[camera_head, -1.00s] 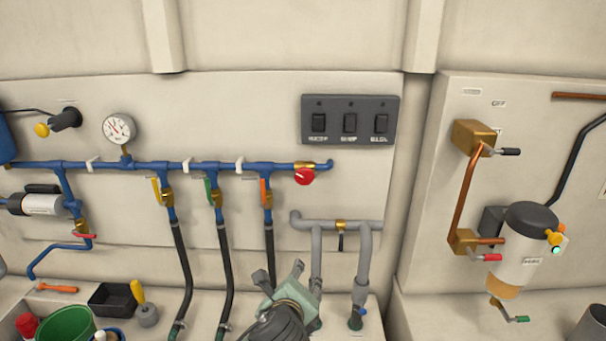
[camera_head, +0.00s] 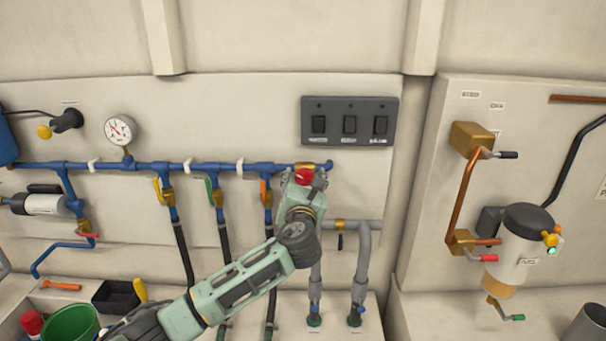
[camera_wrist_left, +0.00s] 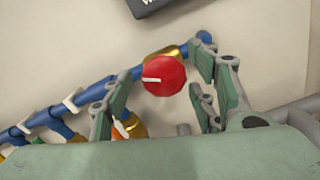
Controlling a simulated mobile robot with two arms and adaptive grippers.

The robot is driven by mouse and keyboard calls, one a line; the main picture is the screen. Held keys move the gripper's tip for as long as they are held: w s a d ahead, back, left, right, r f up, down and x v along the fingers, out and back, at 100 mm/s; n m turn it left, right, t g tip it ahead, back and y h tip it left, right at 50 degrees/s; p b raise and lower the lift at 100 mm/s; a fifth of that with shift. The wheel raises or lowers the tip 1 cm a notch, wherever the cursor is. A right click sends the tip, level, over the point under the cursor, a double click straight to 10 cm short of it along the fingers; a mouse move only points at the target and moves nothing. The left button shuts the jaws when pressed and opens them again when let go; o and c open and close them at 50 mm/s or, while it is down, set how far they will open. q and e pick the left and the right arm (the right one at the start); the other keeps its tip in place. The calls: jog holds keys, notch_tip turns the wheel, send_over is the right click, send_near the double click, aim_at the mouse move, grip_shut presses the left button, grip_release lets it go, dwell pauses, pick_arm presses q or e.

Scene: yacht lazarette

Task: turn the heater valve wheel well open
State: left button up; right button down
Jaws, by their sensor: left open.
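The red valve wheel (camera_head: 304,176) sits at the right end of the blue pipe, on a brass fitting (camera_head: 303,166). It has a white pointer mark, which shows on its left side in the left wrist view (camera_wrist_left: 164,76). My left gripper (camera_head: 304,184) is just below the wheel in the head view. In the left wrist view the left gripper (camera_wrist_left: 160,92) is open, with one finger to the left of the wheel and one to the right. The gaps between fingers and wheel are visible there. My right gripper is not in view.
A black switch panel (camera_head: 349,121) is above and right of the wheel. Blue pipework (camera_head: 140,167) with several lever valves runs left. Grey pipes (camera_head: 364,260) stand below right. A pressure gauge (camera_head: 119,130) is at upper left.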

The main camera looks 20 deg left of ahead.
pick_arm(q)
jog(key=shift+w+a, duration=0.2)
jog(key=shift+w, duration=0.4)
jog(key=shift+w, duration=0.1)
jog(key=c, duration=1.1)
